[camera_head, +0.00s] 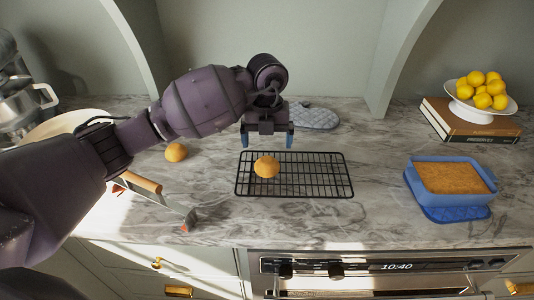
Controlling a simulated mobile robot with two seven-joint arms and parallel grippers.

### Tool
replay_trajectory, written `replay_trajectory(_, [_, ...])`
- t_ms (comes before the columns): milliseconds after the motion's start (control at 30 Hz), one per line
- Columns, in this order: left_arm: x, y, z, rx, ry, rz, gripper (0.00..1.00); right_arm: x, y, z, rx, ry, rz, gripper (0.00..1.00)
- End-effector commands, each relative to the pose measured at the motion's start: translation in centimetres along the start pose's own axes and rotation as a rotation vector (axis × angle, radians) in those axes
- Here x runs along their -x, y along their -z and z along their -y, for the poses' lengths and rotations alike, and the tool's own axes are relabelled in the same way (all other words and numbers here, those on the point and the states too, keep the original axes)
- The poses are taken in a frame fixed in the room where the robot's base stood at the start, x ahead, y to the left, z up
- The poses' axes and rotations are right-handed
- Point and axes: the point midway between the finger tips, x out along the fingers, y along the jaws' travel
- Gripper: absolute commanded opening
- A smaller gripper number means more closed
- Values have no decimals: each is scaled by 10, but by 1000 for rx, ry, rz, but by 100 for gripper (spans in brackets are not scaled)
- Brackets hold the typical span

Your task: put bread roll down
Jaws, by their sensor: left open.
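A round golden bread roll (266,167) sits on the black wire cooling rack (318,178), left of the rack's middle. A second bread roll (176,152) lies on the marble counter left of the rack. My left gripper (267,140) is over the back left part of the rack, just behind the roll there. Its blue-tipped fingers are spread apart and nothing is between them. My right gripper is not in view.
A blue baking dish (414,184) with a brown bake stands at the right. A white stand (473,113) of lemons rests on books (471,128) behind it. A grey quilted mitt (314,118) lies behind the rack. A wooden-handled tool (141,182) lies at the left.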

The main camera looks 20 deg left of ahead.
Motion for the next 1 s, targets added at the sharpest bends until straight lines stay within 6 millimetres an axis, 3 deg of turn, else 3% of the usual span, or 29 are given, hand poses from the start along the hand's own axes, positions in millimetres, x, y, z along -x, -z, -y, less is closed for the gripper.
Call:
replay_trajectory(100, [19,-1,0,0,0,3,96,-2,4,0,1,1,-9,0])
replay_trajectory(300, [35,0,0,0,1,1,96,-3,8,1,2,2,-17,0])
replay_trajectory(1000, [38,0,0,0,0,0,96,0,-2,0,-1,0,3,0])
